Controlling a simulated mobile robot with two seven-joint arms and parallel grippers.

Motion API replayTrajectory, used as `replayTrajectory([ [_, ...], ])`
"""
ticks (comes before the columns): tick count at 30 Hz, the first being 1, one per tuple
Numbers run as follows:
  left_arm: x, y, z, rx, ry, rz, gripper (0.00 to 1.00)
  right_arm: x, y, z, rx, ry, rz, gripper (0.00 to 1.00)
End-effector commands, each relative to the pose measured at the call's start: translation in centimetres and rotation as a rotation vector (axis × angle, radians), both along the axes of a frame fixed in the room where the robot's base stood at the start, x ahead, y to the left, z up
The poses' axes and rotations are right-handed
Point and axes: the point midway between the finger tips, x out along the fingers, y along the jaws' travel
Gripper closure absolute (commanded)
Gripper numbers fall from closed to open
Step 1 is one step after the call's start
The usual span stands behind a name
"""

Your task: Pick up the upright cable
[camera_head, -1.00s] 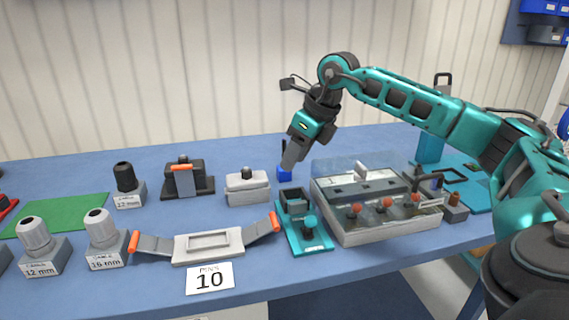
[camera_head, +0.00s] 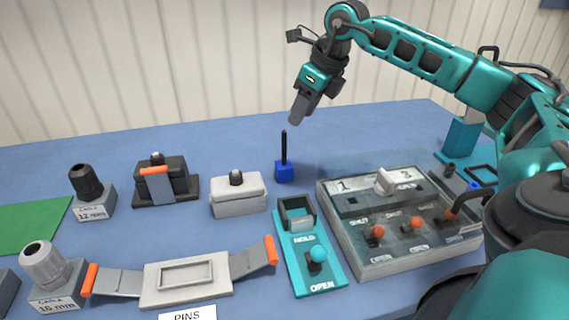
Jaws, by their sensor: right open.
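The upright cable (camera_head: 284,147) is a thin black rod. It stands in a small blue block (camera_head: 284,172) on the blue table, right of the middle. My right gripper (camera_head: 297,116) hangs above and slightly right of the cable's top, pointing down and a little left. It is open, though the gap between its fingers is hard to see from this side. It looks apart from the cable and holds nothing. My left gripper is out of view.
A clear-lidded switch box (camera_head: 400,262) and a teal mold fixture (camera_head: 297,250) stand in front of the cable. A grey block (camera_head: 238,197) and a dark clamp block (camera_head: 165,190) stand to its left. The blue table (camera_head: 230,150) behind them is clear.

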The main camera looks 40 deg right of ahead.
Motion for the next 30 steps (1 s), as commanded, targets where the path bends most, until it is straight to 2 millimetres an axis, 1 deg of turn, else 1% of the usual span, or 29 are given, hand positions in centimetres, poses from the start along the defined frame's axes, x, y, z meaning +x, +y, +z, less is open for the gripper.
replayTrajectory([
  [9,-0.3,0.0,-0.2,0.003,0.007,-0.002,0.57,2.0,0.7,-5.1,0.001,0.005,0.002,0.57],
  [12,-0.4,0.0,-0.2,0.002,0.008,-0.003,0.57,2.4,0.8,-6.2,0.001,0.003,0.001,0.57],
  [17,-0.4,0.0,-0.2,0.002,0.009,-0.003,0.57,2.8,0.9,-7.2,-0.001,0.004,0.001,0.57],
  [25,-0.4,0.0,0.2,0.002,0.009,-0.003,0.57,4.0,1.3,-10.8,0.001,0.003,0.001,0.57],
  [27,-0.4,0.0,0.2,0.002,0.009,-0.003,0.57,4.3,1.4,-11.4,0.000,0.002,0.000,0.57],
  [30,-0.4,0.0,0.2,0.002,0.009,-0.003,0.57,4.4,1.4,-11.8,0.000,0.002,0.000,0.57],
])
